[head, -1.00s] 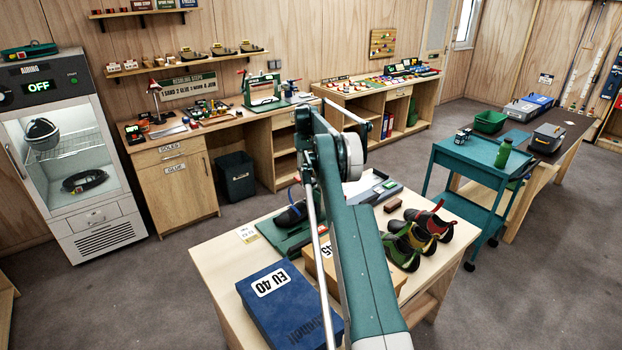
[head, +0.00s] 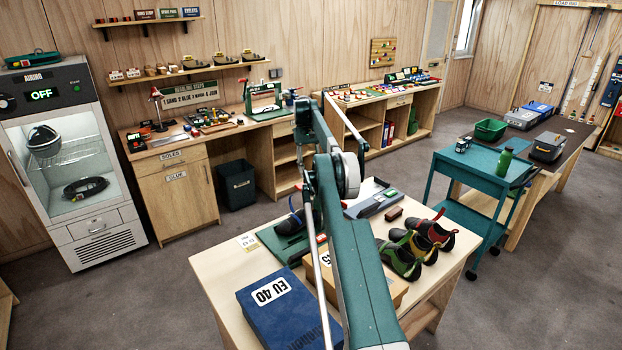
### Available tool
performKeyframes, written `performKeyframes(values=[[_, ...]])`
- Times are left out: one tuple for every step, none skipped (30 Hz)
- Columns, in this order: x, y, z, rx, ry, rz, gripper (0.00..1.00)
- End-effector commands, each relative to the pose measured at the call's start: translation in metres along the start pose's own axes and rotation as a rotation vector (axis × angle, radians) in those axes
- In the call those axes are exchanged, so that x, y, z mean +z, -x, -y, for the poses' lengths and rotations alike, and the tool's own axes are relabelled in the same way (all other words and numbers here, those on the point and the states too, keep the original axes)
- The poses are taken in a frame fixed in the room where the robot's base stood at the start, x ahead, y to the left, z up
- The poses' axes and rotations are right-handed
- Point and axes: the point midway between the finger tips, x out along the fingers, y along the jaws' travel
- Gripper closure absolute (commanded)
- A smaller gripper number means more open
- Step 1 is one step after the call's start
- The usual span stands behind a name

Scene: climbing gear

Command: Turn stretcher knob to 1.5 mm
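A green base plate (head: 279,246) lies on the near wooden table, and a dark shoe (head: 290,223) sits at it. This looks like the stretcher, but my arm covers its right side. I cannot make out the knob or any millimetre scale. My green arm crosses the middle of the picture over the table, and its far end drops behind my own links near the dark shoe. My gripper's fingers are hidden there, so I cannot see whether they touch anything.
The near table (head: 222,266) also holds a blue EU 40 box (head: 262,318), a cardboard box (head: 392,291), a grey tray (head: 368,204), a brown block (head: 390,214) and several colourful climbing shoes (head: 432,234). A teal trolley (head: 473,168) stands to the right. Open floor lies left.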

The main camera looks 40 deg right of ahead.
Motion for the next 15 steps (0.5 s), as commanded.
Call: performKeyframes(values=[[-0.0002,0.0029,0.0001,0.0,0.0,0.0,0.65],[-0.0001,0.0045,0.0001,0.0,0.0,0.0,0.65],[-0.0001,0.0061,0.0001,0.0,0.0,0.0,0.65],[-0.0001,0.0071,0.0001,0.0,0.0,0.0,0.65],[0.0,0.008,0.0001,0.0,0.0,0.0,0.65],[0.0001,0.0091,0.0001,0.0,0.0,0.0,0.65],[0.0002,0.0098,0.0002,0.0,0.0,0.0,0.65],[0.0003,0.0104,0.0002,0.0,0.0,0.0,0.65],[0.0004,0.011,0.0002,0.0,0.0,0.0,0.65],[0.0005,0.0113,0.0002,0.0,0.0,0.0,0.65],[0.0005,0.0115,0.0001,0.0,0.0,0.0,0.65],[0.0005,0.0116,0.0001,0.0,0.0,0.0,0.65],[0.0005,0.0116,0.0001,0.0,0.0,0.0,0.65],[0.0005,0.0116,0.0001,0.0,0.0,0.0,0.65],[0.0005,0.0115,0.0001,0.0,0.0,0.0,0.65]])
